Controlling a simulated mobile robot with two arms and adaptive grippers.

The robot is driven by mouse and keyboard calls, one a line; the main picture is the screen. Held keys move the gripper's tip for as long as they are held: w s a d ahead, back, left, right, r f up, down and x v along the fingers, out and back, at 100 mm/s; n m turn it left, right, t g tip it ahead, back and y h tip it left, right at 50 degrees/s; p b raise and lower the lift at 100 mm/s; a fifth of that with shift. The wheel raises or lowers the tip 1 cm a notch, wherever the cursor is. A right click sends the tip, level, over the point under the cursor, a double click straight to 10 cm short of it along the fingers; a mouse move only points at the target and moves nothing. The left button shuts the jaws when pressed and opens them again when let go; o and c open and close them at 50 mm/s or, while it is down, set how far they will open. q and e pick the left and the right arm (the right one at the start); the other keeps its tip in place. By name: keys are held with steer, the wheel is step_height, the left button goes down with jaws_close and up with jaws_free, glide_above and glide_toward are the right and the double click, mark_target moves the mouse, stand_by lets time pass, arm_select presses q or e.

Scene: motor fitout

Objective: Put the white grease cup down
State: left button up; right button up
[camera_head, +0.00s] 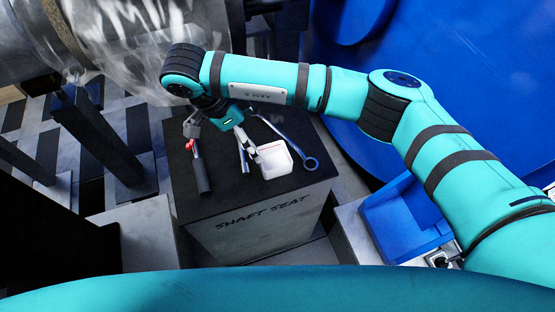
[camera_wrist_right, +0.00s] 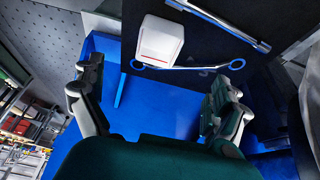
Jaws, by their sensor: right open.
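The white grease cup (camera_head: 274,160) stands on the dark top of the block marked SHAFT SEAT (camera_head: 254,228). Whether a fingertip touches the cup cannot be told from the head view. My left gripper is not in view.
A blue-ended wrench (camera_head: 309,163) lies right of the cup. A red and black handled tool (camera_head: 200,172) lies at the left of the block top. A blue bin (camera_head: 405,220) stands lower right. Dark posts (camera_head: 100,140) and a big cylinder (camera_head: 120,45) are at the left.

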glide_toward(281, 162)
steer(key=shift+s+a+r+b, duration=0.15)
steer(key=shift+a+r+b, duration=0.1)
steer(key=shift+a+b, duration=0.15)
steer(key=shift+d+f, duration=0.2)
steer(key=shift+f, duration=0.25)
steer(key=x, duration=0.4)
steer(key=shift+d, duration=0.25)
steer(key=shift+d+f+b, duration=0.15)
steer(key=shift+f+b, duration=0.15)
steer(key=shift+f, duration=0.15)
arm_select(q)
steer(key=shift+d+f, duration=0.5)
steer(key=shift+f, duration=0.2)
arm_select(e)
steer(key=shift+r, duration=0.1)
steer(key=c, duration=1.3)
